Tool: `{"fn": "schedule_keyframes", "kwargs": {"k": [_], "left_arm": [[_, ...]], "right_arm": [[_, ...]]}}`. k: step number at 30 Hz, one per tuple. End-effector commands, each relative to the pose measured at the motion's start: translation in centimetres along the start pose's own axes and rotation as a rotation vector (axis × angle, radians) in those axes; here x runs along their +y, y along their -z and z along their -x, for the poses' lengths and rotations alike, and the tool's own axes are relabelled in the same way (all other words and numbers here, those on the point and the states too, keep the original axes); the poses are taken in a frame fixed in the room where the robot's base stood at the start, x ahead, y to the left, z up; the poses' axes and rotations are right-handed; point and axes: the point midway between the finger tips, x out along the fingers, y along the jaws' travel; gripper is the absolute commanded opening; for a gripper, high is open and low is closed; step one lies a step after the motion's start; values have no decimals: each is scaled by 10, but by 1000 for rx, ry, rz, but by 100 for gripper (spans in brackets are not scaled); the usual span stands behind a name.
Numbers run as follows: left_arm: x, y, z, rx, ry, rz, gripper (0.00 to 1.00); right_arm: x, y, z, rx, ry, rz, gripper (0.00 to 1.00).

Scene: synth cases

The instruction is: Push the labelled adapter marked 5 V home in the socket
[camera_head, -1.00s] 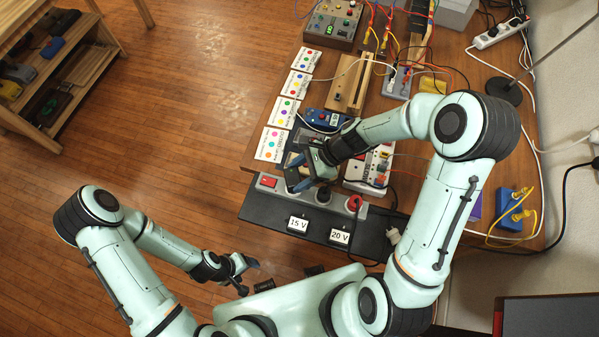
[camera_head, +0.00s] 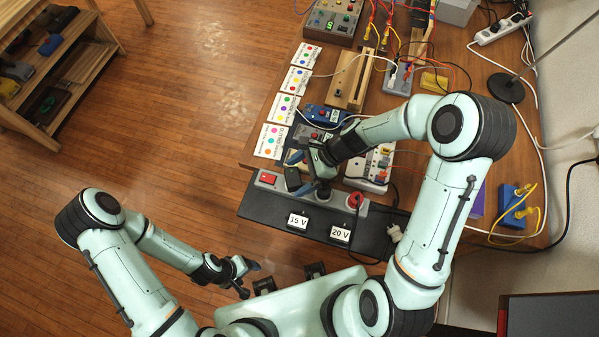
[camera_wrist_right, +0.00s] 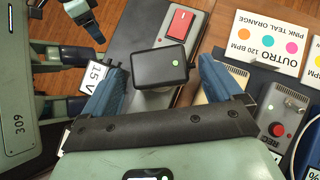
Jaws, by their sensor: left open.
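A black adapter (camera_head: 292,179) with a green light stands at a grey power strip (camera_head: 268,190). The adapter (camera_wrist_right: 157,68) also shows in the right wrist view, beside the strip's red switch (camera_wrist_right: 181,24). A pale round part shows under its near edge; I cannot tell whether it sits flush. Its 5 V label is not visible. My right gripper (camera_head: 300,173) is open, its blue fingers on either side of the adapter with gaps visible in the wrist view (camera_wrist_right: 160,80). My left gripper (camera_head: 249,279) is open and empty, away from the table.
Two labelled adapters, 15 V (camera_head: 297,222) and 20 V (camera_head: 340,235), lie on the black shelf in front of the strip. A red round plug part (camera_head: 355,201) is at the strip's right. Cards (camera_head: 270,142), a blue device (camera_head: 325,117) and cables crowd the table behind.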

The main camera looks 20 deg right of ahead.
Motion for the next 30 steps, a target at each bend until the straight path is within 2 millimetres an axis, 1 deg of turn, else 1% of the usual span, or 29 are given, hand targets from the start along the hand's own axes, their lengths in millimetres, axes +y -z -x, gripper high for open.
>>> {"fn": "schedule_keyframes", "kwargs": {"k": [8, 11, 14, 24, 27, 30], "left_arm": [[0, 0, 1, 1, 0, 0, 69], [1, 1, 2, 1, 0, 0, 69], [2, 2, 5, 3, -1, -1, 69], [9, 9, 17, 13, -5, -5, 69], [10, 10, 19, 15, -5, -5, 69], [11, 11, 21, 16, -5, -6, 69]], "right_arm": [[0, 0, 1, 1, 1, 0, 93], [-1, 0, 7, 1, 2, 1, 93], [-2, 0, 21, 2, 5, 0, 93], [-2, -1, 96, 1, 7, 1, 93], [-2, -1, 114, 2, 6, 0, 93], [-1, -1, 125, 1, 3, 1, 93]]}}
